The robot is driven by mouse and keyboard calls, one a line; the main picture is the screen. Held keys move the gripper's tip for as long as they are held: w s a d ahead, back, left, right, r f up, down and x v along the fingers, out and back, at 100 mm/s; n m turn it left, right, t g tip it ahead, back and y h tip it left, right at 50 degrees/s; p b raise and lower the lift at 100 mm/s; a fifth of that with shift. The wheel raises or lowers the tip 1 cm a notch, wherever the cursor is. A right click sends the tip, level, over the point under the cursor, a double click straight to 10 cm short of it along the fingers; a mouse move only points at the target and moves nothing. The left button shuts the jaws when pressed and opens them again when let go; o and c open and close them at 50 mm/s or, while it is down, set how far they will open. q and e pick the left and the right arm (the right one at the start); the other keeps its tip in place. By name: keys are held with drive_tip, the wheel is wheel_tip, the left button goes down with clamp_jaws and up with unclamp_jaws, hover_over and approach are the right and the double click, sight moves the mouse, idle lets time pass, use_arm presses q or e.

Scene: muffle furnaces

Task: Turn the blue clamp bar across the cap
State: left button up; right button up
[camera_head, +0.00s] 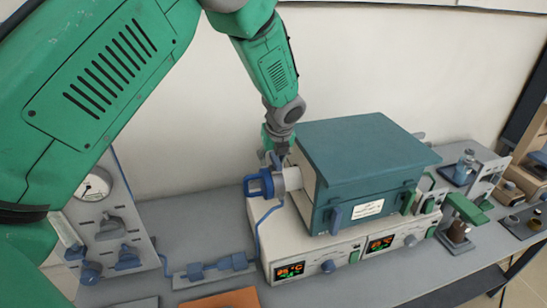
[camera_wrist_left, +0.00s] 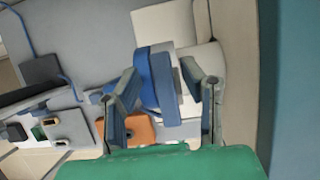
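The blue cap with its clamp bar (camera_head: 258,184) sits on the end of a pale tube at the left side of the teal furnace (camera_head: 365,155). Cap and bar are hard to tell apart in the head view. My left gripper (camera_head: 272,157) is at the cap from above and behind. In the left wrist view, the blue cap and bar (camera_wrist_left: 163,88) lie between the fingers of my left gripper (camera_wrist_left: 160,75). The fingers are apart, one on each side, with no clear grip on the blue part. My right gripper is not in view.
The furnace stands on a white control base (camera_head: 345,246) with lit displays. A gauge panel (camera_head: 105,215) stands at the left. A blue hose runs from the cap to a blue fitting (camera_head: 215,266) on the bench. An orange mat (camera_head: 225,300) lies in front.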

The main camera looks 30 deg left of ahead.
use_arm(q)
drive_tip(key=shift+d+r, duration=0.15)
drive_tip(key=shift+d, duration=0.1)
drive_tip(key=c, duration=0.7)
drive_tip(key=shift+s+d+r, duration=0.1)
drive_tip(key=shift+d, duration=0.15)
clamp_jaws()
drive_tip(key=shift+d, duration=0.2)
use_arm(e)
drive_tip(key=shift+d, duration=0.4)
use_arm(q)
drive_tip(key=shift+a, duration=0.2)
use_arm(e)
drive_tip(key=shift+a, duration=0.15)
